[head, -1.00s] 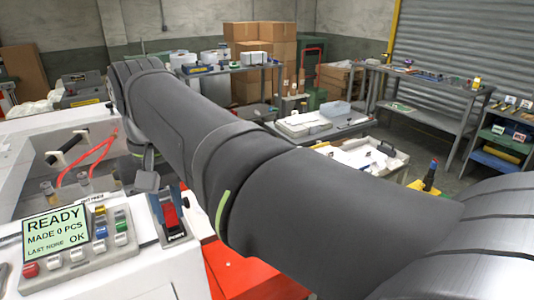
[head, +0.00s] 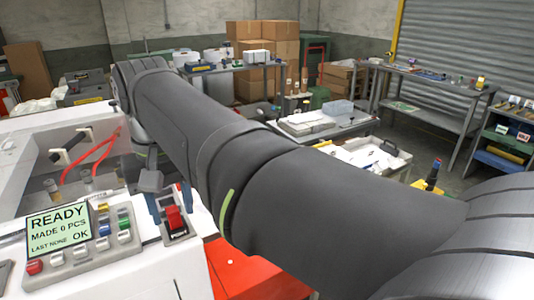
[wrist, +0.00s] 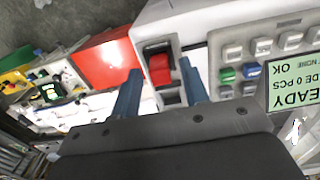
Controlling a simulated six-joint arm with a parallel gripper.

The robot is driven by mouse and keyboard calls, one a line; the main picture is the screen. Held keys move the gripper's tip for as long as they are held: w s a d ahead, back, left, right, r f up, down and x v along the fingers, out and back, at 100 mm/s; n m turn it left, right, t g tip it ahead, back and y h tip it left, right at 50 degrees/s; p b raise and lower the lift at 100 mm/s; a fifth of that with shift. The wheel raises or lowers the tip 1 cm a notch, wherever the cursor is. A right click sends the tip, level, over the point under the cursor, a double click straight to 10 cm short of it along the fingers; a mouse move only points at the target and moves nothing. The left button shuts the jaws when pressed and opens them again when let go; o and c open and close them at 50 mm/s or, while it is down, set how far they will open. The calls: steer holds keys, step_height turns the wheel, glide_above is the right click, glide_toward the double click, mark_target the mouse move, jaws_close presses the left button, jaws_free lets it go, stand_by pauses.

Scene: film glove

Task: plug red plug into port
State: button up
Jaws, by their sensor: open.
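The red plug (head: 174,218) stands in a dark-framed unit with a lettered label, the port (head: 180,235), on the white machine's front corner. How deep the plug sits I cannot tell. In the wrist view the red plug (wrist: 159,70) shows between the two blue fingers of my gripper (wrist: 159,66). The fingers are apart, one on each side of it in the picture, and no grip is visible. In the head view my arm hides much of the gripper.
A control panel (head: 82,240) with coloured buttons and a READY screen (head: 57,229) is left of the port. Red hoses (head: 92,158) lie behind it. A red surface (head: 245,270) is below right. Benches and boxes (head: 262,50) stand further back.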

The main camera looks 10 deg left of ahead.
mark_target(172, 210)
step_height(172, 210, up, 12)
steer(key=shift+f, duration=0.25)
stand_by(0.3)
step_height(172, 210, down, 12)
steer(key=shift+f, duration=0.1)
steer(key=shift+r, duration=1.25)
